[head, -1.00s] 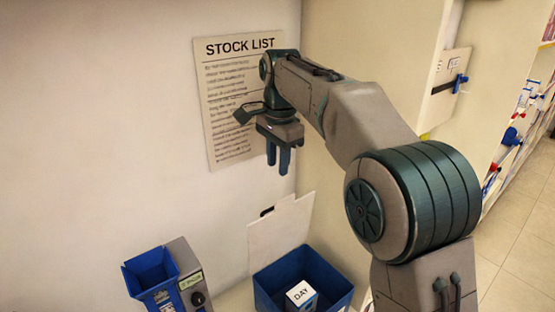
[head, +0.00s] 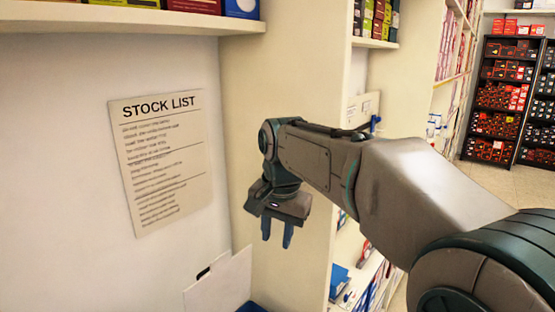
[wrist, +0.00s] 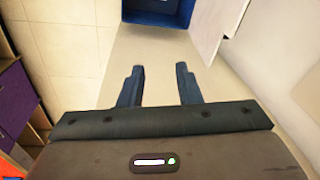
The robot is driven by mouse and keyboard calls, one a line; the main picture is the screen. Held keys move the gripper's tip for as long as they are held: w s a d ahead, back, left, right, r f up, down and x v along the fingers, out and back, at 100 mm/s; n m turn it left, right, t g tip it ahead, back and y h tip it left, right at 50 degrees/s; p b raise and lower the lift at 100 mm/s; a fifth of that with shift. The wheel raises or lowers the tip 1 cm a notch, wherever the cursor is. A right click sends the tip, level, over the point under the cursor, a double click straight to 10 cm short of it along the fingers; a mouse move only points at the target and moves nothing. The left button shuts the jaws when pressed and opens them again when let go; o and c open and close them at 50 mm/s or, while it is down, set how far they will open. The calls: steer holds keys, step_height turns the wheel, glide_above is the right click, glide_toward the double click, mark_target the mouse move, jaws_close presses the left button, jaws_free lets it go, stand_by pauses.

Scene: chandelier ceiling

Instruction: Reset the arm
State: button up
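My gripper (head: 277,230) hangs at the end of my raised arm, its two blue fingers pointing down in front of the shelf unit's pale side panel. In the wrist view the fingers of my gripper (wrist: 160,88) stand apart with nothing between them. It is open and empty. A pale surface shows beyond the fingertips.
A "STOCK LIST" sheet (head: 162,158) is on the wall at left. A blue bin (wrist: 165,12) shows at the top of the wrist view, beside an upright white panel (head: 222,285). Stocked shelves (head: 500,90) stand at the back right, with tiled floor (head: 485,178) before them.

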steer(key=s+d+f+n+t, duration=0.1)
steer(key=s+d+f+n, duration=0.1)
steer(key=s+d+f, duration=0.4)
steer(key=s+d+f+n+t+b, duration=0.1)
steer(key=s+d+f+n, duration=0.1)
steer(key=s+d+f, duration=0.4)
steer(key=s+d, duration=0.3)
steer(key=s, duration=0.3)
steer(key=shift+d+n+h, duration=0.3)
steer(key=shift+h, duration=0.1)
